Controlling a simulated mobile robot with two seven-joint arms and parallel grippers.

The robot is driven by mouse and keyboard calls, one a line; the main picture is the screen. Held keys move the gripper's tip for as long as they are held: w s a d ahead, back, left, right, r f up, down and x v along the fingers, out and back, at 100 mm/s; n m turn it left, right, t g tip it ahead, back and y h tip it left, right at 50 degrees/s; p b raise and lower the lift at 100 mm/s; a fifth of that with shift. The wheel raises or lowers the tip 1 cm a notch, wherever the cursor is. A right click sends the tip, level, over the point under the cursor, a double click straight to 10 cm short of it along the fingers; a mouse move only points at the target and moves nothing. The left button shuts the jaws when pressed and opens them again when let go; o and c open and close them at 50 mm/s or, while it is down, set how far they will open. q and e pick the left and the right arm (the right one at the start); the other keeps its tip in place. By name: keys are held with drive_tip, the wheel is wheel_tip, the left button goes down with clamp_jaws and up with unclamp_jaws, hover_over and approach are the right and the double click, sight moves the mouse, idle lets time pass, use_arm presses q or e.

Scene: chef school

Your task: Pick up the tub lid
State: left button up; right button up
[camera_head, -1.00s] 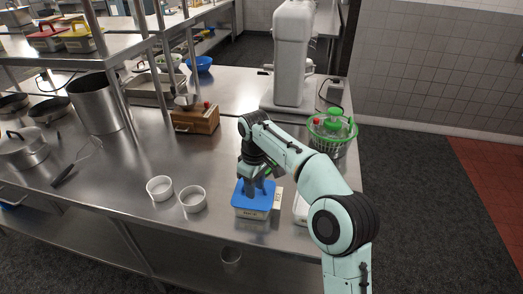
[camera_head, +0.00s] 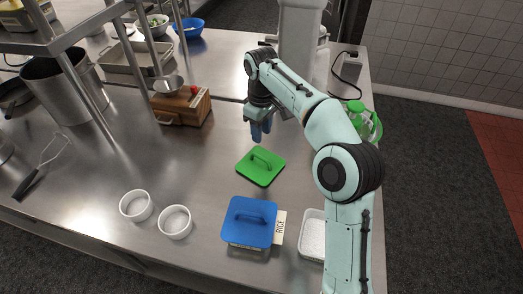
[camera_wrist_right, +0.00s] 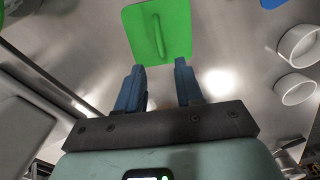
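A flat green lid (camera_head: 260,166) with a bar handle lies on the steel counter, and it also shows in the right wrist view (camera_wrist_right: 165,35). A blue lid (camera_head: 250,222) with a handle sits on a tub nearer the front edge. My right gripper (camera_head: 261,131) is just beyond the green lid, apart from it. In the right wrist view its two blue fingers (camera_wrist_right: 158,80) are spread with nothing between them, and the green lid lies ahead of the tips. My left gripper is not in view.
A card reading RICE (camera_head: 280,228) stands beside the blue-lidded tub. An open white container (camera_head: 312,236) is right of it. Two white ramekins (camera_head: 136,205) (camera_head: 174,222) stand left. A wooden box (camera_head: 182,108) is behind. Counter left of the green lid is clear.

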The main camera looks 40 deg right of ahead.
drive_tip(key=b, duration=0.2)
hover_over(260, 157)
drive_tip(key=f, duration=0.7)
drive_tip(key=shift+s+d+f, duration=0.15)
drive_tip(key=shift+s+d, duration=0.05)
drive_tip(key=shift+s, duration=0.1)
drive_tip(key=shift+w+a+f+b, duration=0.15)
drive_tip(key=shift+f+b, duration=0.1)
drive_tip(key=shift+f, duration=1.2)
drive_tip(key=shift+w+d+f+b, duration=0.1)
drive_tip(key=shift+f+b, duration=0.15)
drive_tip(key=shift+f, duration=1.2)
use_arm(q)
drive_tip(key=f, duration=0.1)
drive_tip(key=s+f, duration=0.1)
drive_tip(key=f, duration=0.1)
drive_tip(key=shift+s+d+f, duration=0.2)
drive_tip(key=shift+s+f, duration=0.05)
use_arm(e)
clamp_jaws()
